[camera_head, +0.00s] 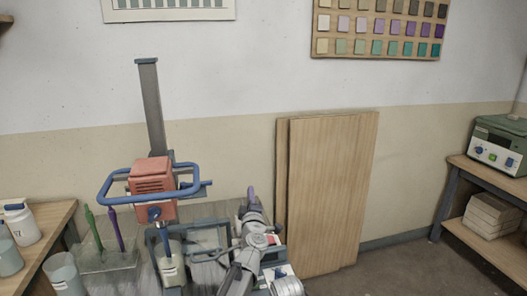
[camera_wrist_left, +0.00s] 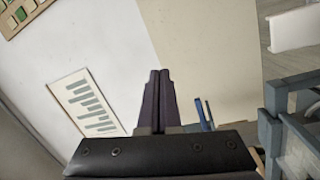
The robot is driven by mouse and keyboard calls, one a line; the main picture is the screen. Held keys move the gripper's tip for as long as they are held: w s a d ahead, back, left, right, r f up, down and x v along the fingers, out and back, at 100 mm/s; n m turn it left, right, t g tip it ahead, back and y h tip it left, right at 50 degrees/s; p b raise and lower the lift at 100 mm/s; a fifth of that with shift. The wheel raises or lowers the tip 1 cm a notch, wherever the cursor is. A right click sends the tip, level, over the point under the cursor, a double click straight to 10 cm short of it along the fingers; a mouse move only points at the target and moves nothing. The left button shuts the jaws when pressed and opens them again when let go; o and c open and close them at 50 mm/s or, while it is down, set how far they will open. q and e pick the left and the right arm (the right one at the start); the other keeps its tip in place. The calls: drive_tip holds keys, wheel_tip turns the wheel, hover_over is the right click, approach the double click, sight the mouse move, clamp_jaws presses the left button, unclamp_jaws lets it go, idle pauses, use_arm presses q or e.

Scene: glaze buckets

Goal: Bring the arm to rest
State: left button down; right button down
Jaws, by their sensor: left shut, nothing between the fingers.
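My left gripper (camera_wrist_left: 158,97) shows in the left wrist view with its two dark fingers together and nothing between them. In the head view my left gripper (camera_head: 251,193) points upward at the top of the folded grey arm, in front of the wall. It is to the right of the orange mixer (camera_head: 153,188) with its blue ring handle, and apart from it. My right gripper cannot be made out in either view.
A bucket (camera_head: 171,264) stands under the mixer. Green and purple paddles (camera_head: 117,228) stand in a clear holder on its left. A left bench bears white jars (camera_head: 22,222). Wooden boards (camera_head: 331,190) lean on the wall. A shelf with a green device (camera_head: 498,146) stands right.

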use_arm(q)
drive_tip(key=s+d+f+m+g+h, duration=0.4)
drive_tip(key=s+f+m+g+h, duration=0.5)
drive_tip(key=f+m, duration=0.45)
drive_tip(key=s+a+f+m+g+y, duration=0.1)
drive_tip(key=s+a+f+g+y, duration=0.15)
drive_tip(key=s+a+f, duration=0.35)
drive_tip(key=s+a+f+m+g+y, duration=0.1)
drive_tip(key=s+a+g+y, duration=0.2)
drive_tip(key=s, duration=0.4)
drive_tip(key=s+a+f+m+g+y, duration=0.1)
drive_tip(key=s+a+f+g, duration=0.35)
drive_tip(key=s, duration=0.25)
drive_tip(key=s+d+r+m+y+p, duration=0.1)
drive_tip(key=s+d+r+m+p, duration=0.2)
drive_tip(key=s+d+r+p, duration=0.4)
drive_tip(key=d+r+p, duration=0.3)
drive_tip(key=shift+r, duration=0.4)
